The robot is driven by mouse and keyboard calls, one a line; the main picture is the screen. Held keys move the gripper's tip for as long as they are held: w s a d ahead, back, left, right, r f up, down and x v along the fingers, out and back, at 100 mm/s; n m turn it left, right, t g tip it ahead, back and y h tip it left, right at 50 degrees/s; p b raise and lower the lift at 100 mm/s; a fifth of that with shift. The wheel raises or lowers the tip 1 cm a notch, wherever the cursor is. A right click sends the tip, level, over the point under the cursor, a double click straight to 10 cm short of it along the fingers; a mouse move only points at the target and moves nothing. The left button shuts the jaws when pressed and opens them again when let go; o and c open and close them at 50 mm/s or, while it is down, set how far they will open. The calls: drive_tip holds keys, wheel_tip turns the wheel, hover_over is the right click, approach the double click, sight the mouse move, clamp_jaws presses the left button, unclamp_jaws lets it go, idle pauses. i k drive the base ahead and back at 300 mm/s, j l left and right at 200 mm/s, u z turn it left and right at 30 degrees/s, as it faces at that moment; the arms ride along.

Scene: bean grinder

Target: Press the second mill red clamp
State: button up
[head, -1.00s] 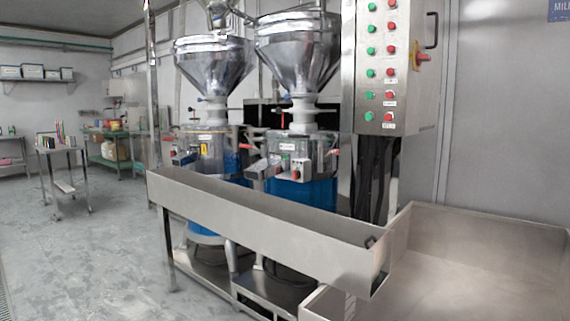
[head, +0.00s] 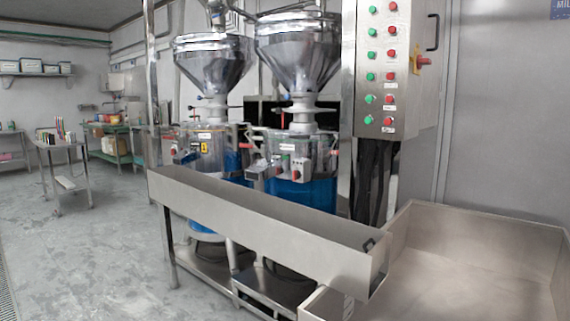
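Two mills stand side by side behind a long steel trough. The left mill (head: 203,150) and the right mill (head: 290,148) each have a steel hopper, a blue lower body and small coloured controls on the front. A red clamp handle (head: 247,147) shows between the two mills, at the left side of the right mill. Another small red part (head: 333,161) shows at the right mill's right edge. Which of these is the task's clamp I cannot tell. My gripper is not in view.
The steel trough (head: 260,218) runs across the front of the mills. A wide steel bin (head: 480,255) fills the lower right. A control panel (head: 399,70) with green and red buttons hangs above it. The floor (head: 90,255) at left is open, with a small table (head: 65,148) farther back.

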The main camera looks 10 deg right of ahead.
sight(241, 145)
drive_tip(key=i+j+z, duration=0.1)
drive_tip(key=i+j, duration=0.25)
drive_tip(key=i+j+z, duration=0.1)
drive_tip(key=i+j, duration=0.2)
drive_tip(key=i+j+z, duration=0.15)
drive_tip(key=i+j, duration=0.2)
drive_tip(key=i+j+z, duration=0.1)
drive_tip(key=i+j, duration=0.15)
drive_tip(key=j, duration=0.2)
drive_tip(key=i+j+z, duration=0.1)
drive_tip(key=i+j, duration=0.2)
drive_tip(key=j, duration=0.15)
drive_tip(key=i+j+z, duration=0.1)
drive_tip(key=i+j, duration=0.15)
drive_tip(key=j, duration=0.2)
drive_tip(key=i+j+z, duration=0.15)
drive_tip(key=j, duration=0.35)
drive_tip(key=i+j+z, duration=0.1)
drive_tip(key=i+j, duration=0.2)
drive_tip(key=j, duration=0.2)
